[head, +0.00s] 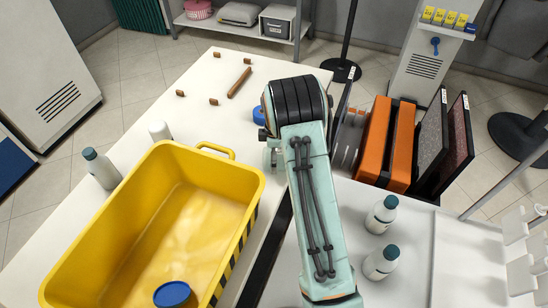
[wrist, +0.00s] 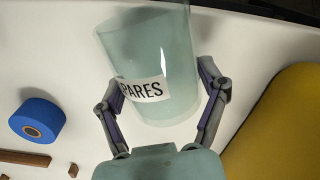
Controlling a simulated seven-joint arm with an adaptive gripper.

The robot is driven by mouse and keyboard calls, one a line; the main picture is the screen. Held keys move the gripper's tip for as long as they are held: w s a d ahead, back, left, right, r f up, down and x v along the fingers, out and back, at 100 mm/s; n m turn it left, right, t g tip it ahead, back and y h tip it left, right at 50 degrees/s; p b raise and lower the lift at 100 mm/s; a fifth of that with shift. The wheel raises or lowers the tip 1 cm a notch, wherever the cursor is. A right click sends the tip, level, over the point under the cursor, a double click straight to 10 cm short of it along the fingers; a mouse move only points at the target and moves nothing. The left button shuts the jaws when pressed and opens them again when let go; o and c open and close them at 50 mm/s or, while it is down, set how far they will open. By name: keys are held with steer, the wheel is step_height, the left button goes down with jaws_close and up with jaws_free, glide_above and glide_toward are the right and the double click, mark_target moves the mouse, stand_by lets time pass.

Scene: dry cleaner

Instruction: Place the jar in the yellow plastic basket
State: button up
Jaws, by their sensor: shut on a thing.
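In the wrist view, a clear, pale green jar (wrist: 160,45) with a white label ending in "PARES" is between the two fingers of my gripper (wrist: 158,78). The fingers are shut on its sides, and the jar looks slightly tilted in the picture. Its top end is cut off by the frame. In the head view, my arm hides most of the gripper and the jar. The yellow plastic basket (head: 252,192) stands on the white table to the left of my arm; its yellow side also shows at the right of the wrist view (wrist: 285,125). A round blue-topped object (head: 172,294) is inside the basket.
A blue tape roll (wrist: 38,120) and small brown pieces lie on the table. White bottles (head: 101,168) stand beside the basket, and more (head: 381,214) stand right of my arm. The table beyond the basket is mostly clear.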

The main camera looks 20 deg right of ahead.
step_height(320, 180, up, 10)
steer(key=shift+r, duration=0.25)
step_height(320, 180, up, 16)
steer(key=s+a+n, duration=0.3)
steer(key=a+n, duration=0.1)
steer(key=a, duration=1)
steer(key=s+a+n, duration=0.4)
steer(key=a, duration=1)
steer(key=s+a+n, duration=0.6)
steer(key=s+a, duration=0.8)
steer(key=s, duration=0.2)
steer(key=shift+w+d+f, duration=0.1)
steer(key=shift+f, duration=5.8)
steer(key=shift+d+f, duration=0.1)
steer(key=shift+f, duration=5.75)
steer(key=shift+f, duration=0.1)
